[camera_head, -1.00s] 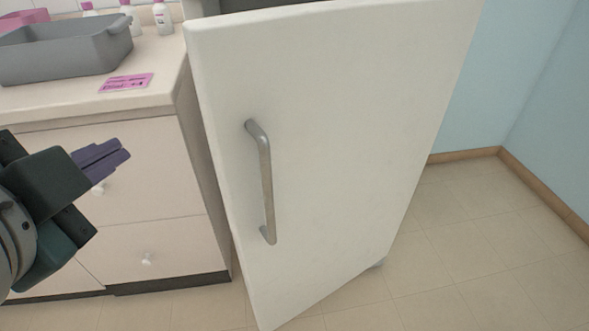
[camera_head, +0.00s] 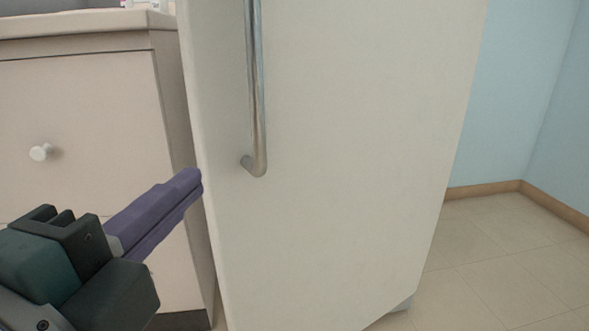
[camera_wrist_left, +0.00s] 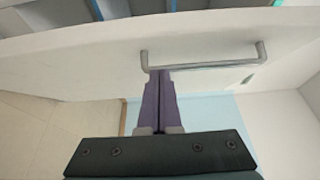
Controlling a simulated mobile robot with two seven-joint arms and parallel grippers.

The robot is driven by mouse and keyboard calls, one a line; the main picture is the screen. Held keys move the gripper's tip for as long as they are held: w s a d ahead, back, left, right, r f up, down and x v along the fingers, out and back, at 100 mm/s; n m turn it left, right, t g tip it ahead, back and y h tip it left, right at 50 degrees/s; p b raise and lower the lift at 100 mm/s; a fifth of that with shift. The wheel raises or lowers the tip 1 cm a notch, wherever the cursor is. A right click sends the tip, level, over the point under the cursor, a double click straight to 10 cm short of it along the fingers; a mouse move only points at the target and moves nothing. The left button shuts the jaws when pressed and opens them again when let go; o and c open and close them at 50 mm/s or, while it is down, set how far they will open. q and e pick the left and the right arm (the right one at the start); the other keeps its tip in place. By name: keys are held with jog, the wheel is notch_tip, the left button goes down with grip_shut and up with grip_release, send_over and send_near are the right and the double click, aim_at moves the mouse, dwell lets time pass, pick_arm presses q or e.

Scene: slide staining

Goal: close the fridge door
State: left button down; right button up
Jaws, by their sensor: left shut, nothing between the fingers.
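The white fridge door (camera_head: 340,170) fills the middle of the head view and stands ajar, with its left edge out from the cabinet. Its metal bar handle (camera_head: 256,90) runs upright near that edge. My left gripper (camera_head: 195,178) is shut and empty, its purple fingers pointing at the door's left edge, below and left of the handle. In the left wrist view the shut fingertips (camera_wrist_left: 160,73) are by one end of the handle (camera_wrist_left: 205,65), close to the door (camera_wrist_left: 90,55). I cannot tell whether they touch the door. My right gripper is not in view.
A beige drawer cabinet (camera_head: 90,110) with a white knob (camera_head: 41,152) stands at the left, beside the fridge. The tiled floor (camera_head: 500,255) at the right is clear up to the blue wall (camera_head: 530,90).

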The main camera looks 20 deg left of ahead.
pick_arm(q)
jog(key=w, duration=0.9)
jog(key=shift+w+a+r, duration=0.1)
jog(key=shift+w+a, duration=0.1)
jog(key=shift+w, duration=0.2)
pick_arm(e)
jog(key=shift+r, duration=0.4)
pick_arm(q)
jog(key=shift+p, duration=0.3)
